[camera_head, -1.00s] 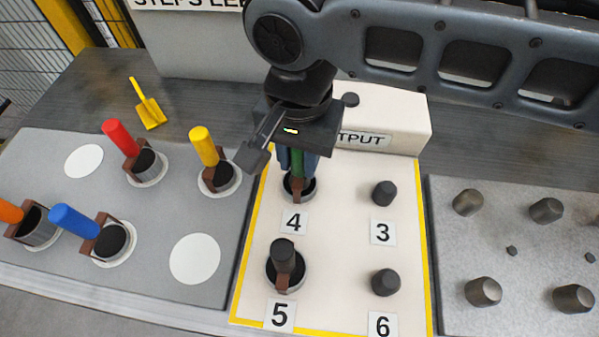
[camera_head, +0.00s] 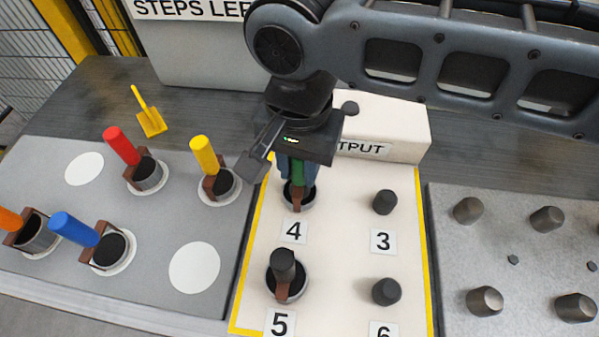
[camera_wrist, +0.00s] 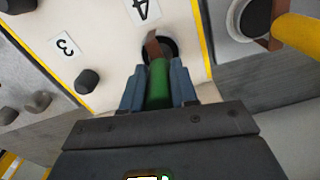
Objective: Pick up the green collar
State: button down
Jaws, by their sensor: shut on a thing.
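The green collar (camera_head: 297,170) has a green handle and a dark ring with a brown block at its base. It is at the spot marked 4 on the white output board (camera_head: 340,262). My gripper (camera_head: 297,178) points down at it and is shut on the green handle. In the wrist view the blue fingers (camera_wrist: 158,90) stand on both sides of the green handle (camera_wrist: 158,84). The collar's ring (camera_wrist: 160,48) is partly hidden by the handle and fingers. I cannot tell whether it touches the board.
A dark collar (camera_head: 286,277) sits at spot 5. Bare dark pegs stand at spots 3 (camera_head: 385,202) and 6 (camera_head: 386,291). The yellow-handled collar (camera_head: 205,155) is close on the left, with red (camera_head: 122,146), blue (camera_head: 75,229) and orange (camera_head: 12,215) ones beyond. The output block (camera_head: 390,125) stands behind.

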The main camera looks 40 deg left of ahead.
notch_tip(320, 180, up, 10)
jog(key=shift+f+b, duration=0.2)
jog(key=shift+b, duration=0.1)
jog(key=shift+r+p, duration=2.5)
jog(key=shift+r, duration=0.25)
jog(key=shift+s+f, duration=0.1)
